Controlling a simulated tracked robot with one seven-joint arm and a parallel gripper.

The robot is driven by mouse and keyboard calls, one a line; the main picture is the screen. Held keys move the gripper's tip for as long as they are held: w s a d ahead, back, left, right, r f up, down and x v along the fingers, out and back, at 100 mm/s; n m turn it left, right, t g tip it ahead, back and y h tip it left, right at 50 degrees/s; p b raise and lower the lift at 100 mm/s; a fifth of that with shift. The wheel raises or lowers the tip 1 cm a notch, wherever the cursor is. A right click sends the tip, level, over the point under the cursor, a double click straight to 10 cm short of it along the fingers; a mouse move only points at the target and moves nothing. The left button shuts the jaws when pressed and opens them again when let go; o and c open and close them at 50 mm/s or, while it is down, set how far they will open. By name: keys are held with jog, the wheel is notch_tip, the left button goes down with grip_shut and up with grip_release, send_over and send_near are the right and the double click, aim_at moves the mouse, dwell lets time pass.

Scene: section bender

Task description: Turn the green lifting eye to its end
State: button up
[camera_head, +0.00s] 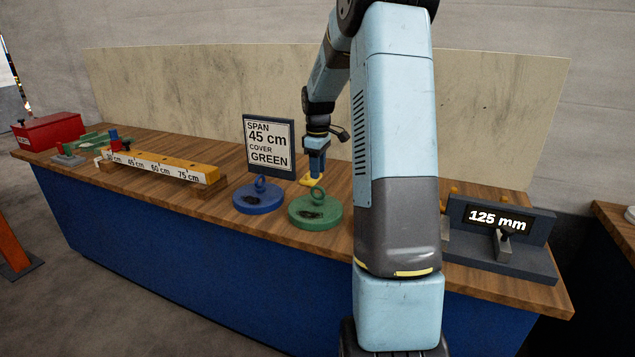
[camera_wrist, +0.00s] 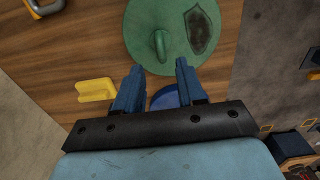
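The green disc cover (camera_head: 330,213) lies flat on the bench, with a dark patch on its top. Its green lifting eye (camera_head: 317,193) stands up from the middle. The disc (camera_wrist: 172,15) and the lifting eye (camera_wrist: 160,45) also show in the wrist view, the eye just beyond the fingertips. My gripper (camera_head: 317,172) is above and slightly behind the eye, pointing down. In the wrist view my gripper (camera_wrist: 159,68) has its two blue fingers apart with nothing held between them. The fingers look clear of the eye.
A blue disc (camera_head: 258,200) with its own eye stands just left of the green one. A yellow piece (camera_head: 307,182) lies behind. A sign (camera_head: 269,146) reads span 45 cm, cover green. A scale bar (camera_head: 165,167) is left, a 125 mm display (camera_head: 498,220) right.

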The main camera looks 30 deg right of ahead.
aim_at(317, 186)
notch_tip(317, 186, up, 7)
jog(key=shift+f, duration=0.15)
dwell(0.6)
